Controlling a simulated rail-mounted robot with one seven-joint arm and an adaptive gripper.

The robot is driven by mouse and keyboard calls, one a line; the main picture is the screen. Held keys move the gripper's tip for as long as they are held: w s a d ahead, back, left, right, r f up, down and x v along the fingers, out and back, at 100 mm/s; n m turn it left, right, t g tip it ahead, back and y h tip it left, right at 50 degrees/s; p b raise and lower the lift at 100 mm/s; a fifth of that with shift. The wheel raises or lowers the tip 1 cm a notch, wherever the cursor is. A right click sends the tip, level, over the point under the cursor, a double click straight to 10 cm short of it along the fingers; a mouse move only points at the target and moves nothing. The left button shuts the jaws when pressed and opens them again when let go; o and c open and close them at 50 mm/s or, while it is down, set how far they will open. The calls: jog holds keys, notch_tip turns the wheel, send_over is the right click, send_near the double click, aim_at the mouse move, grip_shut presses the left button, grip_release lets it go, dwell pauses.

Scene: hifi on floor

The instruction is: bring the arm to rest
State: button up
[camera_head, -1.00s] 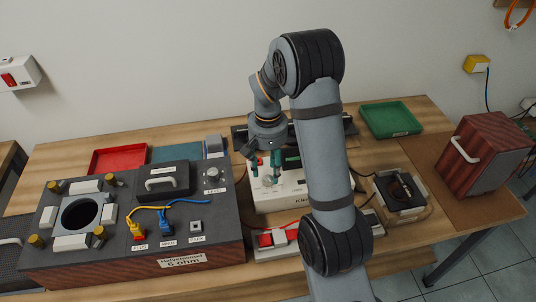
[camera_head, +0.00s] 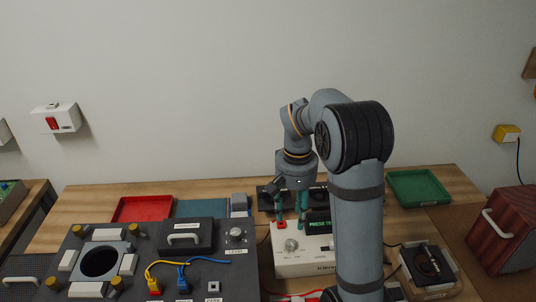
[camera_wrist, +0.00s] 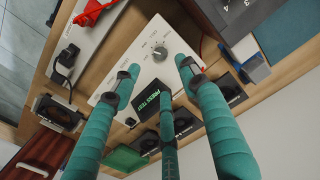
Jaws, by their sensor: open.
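My gripper (camera_head: 292,218) is open and empty, pointing down over the white instrument box (camera_head: 300,262) with a knob and a lit display. In the wrist view its teal fingers (camera_wrist: 160,85) spread apart above the box's white top (camera_wrist: 170,72), around the display (camera_wrist: 152,98). The knob (camera_wrist: 160,52) lies between the fingertips in that view, with nothing held. I cannot tell whether any fingertip touches the box. My arm rises to the right of the box and hides part of it.
A dark unit (camera_head: 130,277) with yellow and blue leads stands at left. A red tray (camera_head: 143,208) and a green tray (camera_head: 420,187) lie at the back. A wooden box (camera_head: 505,235) with a handle stands at right.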

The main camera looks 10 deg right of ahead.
aim_at(291, 242)
notch_tip(291, 242, down, 12)
jog(key=shift+r, duration=0.1)
dwell(0.4)
dwell(0.4)
